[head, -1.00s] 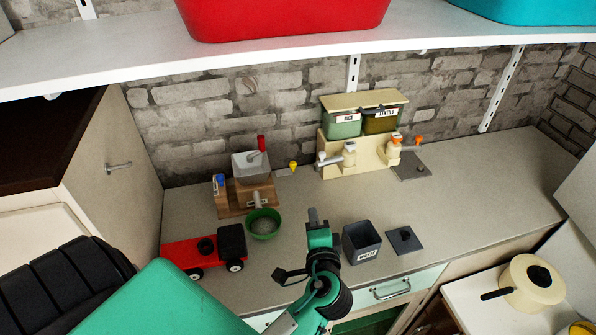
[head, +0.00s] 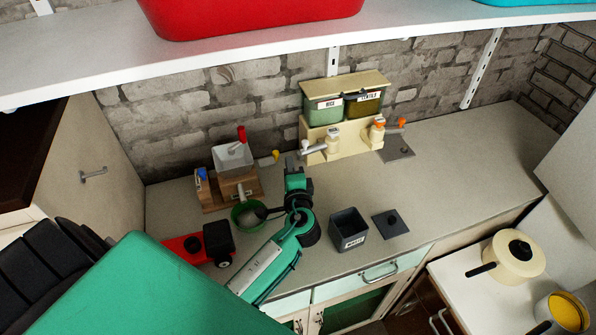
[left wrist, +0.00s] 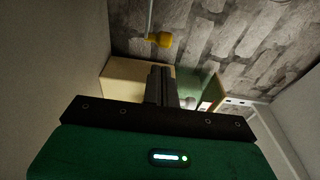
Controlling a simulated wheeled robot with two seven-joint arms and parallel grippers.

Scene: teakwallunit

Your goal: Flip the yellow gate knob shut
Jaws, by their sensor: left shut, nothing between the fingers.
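The yellow gate knob (head: 275,155) is small and sits just right of the wooden mill (head: 237,182), near the brick wall. In the left wrist view the yellow knob (left wrist: 158,40) is at the end of a thin grey rod, beyond the fingertips. My left gripper (head: 294,170) is over the counter, a little right of and below the knob in the head view. Its fingers, also in the left wrist view (left wrist: 162,72), are shut and empty, with a visible gap in the picture between them and the knob. My right gripper is out of view.
A cream dispenser (head: 345,140) with labelled bins stands right of my gripper. A green bowl (head: 238,222), a red toy truck (head: 183,246) and a dark grey bin (head: 347,222) surround my arm. A white shelf (head: 240,52) hangs above.

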